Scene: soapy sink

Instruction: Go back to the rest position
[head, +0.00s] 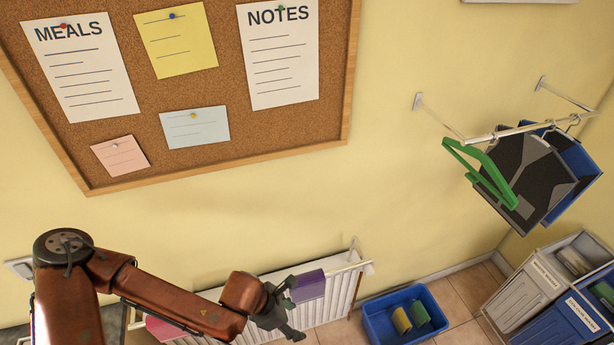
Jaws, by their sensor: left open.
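My left arm comes in from the lower left, and its left gripper (291,309) is at the bottom middle of the head view. The gripper is open, and I see nothing held between its fingers. It is in front of the white radiator (338,296) in the picture, close to a purple cloth (309,286) that hangs there. I cannot tell whether the gripper touches the cloth. My right gripper is not in view.
A blue bin (378,322) with a yellow and a green item stands on the tiled floor. A cork board (240,110) hangs on the wall. A rail (500,133) with hangers is at the right. Grey and blue crates (540,290) stand at the lower right.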

